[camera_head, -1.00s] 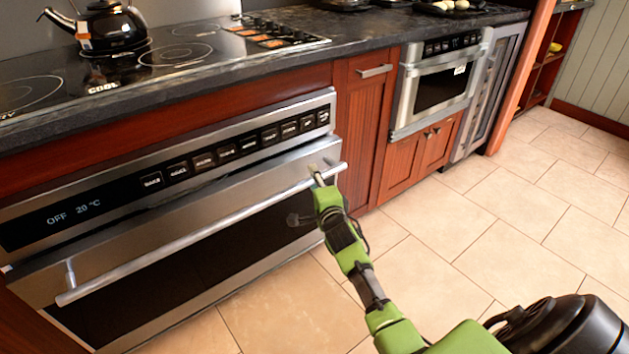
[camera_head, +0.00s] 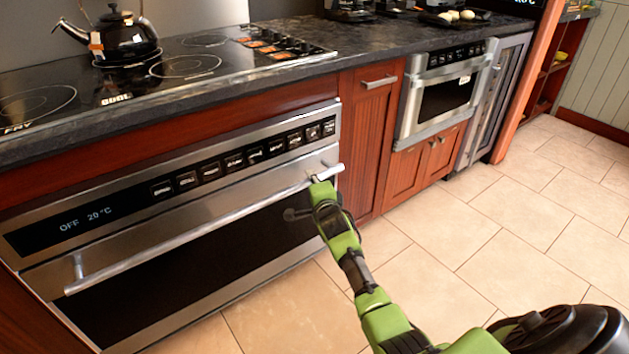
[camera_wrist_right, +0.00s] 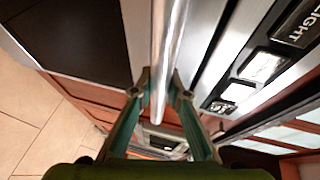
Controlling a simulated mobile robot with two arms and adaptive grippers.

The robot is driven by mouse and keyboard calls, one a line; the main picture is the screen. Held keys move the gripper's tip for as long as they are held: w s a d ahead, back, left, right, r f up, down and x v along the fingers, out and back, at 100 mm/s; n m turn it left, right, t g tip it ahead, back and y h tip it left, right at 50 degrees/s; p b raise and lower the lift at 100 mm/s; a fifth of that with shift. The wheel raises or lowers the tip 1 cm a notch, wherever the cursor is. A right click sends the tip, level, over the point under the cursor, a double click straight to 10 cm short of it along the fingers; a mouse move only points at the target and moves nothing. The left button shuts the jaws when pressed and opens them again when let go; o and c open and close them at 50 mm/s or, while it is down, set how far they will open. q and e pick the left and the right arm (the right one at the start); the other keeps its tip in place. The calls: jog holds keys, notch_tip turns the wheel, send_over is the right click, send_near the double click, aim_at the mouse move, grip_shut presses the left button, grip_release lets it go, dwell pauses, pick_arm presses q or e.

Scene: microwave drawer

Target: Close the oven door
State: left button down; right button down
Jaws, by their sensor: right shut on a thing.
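The oven door (camera_head: 200,262) has a steel frame and a dark window, and looks nearly flush under the control panel (camera_head: 200,178). Its long steel bar handle (camera_head: 204,230) runs across the upper part of the door. My right gripper (camera_head: 320,184) is shut on the handle near its right end. In the right wrist view, the handle (camera_wrist_right: 165,60) passes between the two fingers of the right gripper (camera_wrist_right: 158,88). Whether a thin gap is left at the door's top edge is hard to tell. My left gripper is not in view.
A black kettle (camera_head: 117,38) stands on the cooktop (camera_head: 60,85) above the oven. Wooden cabinets (camera_head: 367,140) and a smaller built-in steel appliance (camera_head: 445,95) stand to the right. The tiled floor (camera_head: 530,240) in front is clear.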

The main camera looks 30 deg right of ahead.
jog(key=shift+w+r, duration=0.15)
jog(key=shift+r, duration=0.25)
jog(key=c, duration=1.9)
grip_release()
jog(key=shift+w+f, duration=0.25)
jog(key=shift+f, duration=0.05)
jog(key=shift+s+a, duration=0.1)
jog(key=shift+s, duration=0.1)
jog(key=v, duration=1.1)
jog(key=shift+s+r, duration=0.15)
jog(key=shift+s, duration=0.2)
